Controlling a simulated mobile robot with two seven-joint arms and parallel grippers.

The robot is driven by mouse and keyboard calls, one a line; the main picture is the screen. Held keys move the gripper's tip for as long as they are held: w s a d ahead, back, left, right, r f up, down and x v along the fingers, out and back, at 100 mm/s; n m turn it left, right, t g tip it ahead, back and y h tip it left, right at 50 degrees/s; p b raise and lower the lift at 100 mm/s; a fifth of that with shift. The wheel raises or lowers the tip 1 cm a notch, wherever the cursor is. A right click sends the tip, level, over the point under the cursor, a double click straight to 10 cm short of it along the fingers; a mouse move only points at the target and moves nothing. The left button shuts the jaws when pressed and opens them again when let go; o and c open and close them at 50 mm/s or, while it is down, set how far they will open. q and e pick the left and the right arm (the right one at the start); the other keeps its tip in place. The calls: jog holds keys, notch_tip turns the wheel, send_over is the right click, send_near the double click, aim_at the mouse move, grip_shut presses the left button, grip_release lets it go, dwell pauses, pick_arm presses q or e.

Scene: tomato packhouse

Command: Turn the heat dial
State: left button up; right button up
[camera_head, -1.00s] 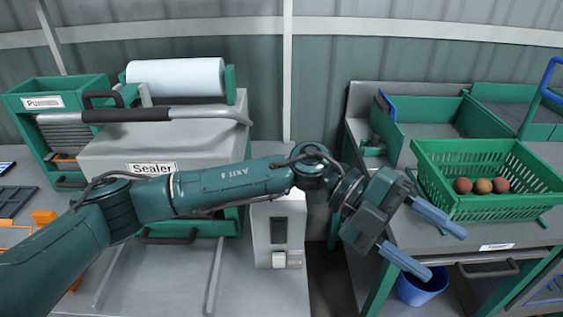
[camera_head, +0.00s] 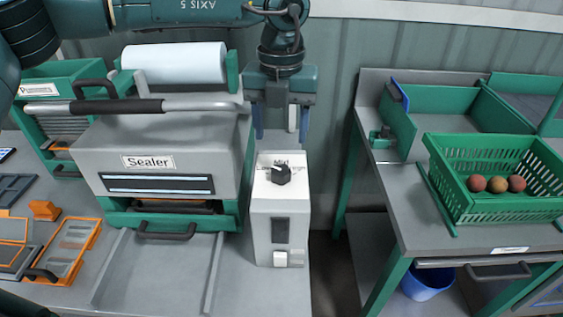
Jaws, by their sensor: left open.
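The heat dial (camera_head: 279,174) is a black knob on the sloping top of a narrow white control box (camera_head: 262,221). A printed scale shows behind it, with "Mid" at the top and the other words partly hidden or too small to read. My left gripper (camera_head: 281,134) points down, open and empty, above and behind the dial. Its two blue fingers stand to either side of the dial's line and appear apart from it. The box stands to the right of the grey sealer (camera_head: 230,150), labelled "Sealer". My right gripper is out of view.
The sealer's long handle (camera_head: 190,104) and white film roll (camera_head: 175,62) are left of my gripper. A gap separates the box from the right bench (camera_head: 400,205), which holds a green crate (camera_head: 470,208) with tomatoes. A blue bucket (camera_head: 428,284) is below.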

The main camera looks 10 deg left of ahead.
aim_at(281, 170)
pick_arm(q)
notch_tip(281, 170, down, 9)
jog(key=shift+f+p, duration=0.1)
jog(key=shift+p, duration=0.6)
jog(key=shift+c, duration=0.5)
jog(key=c, duration=0.9)
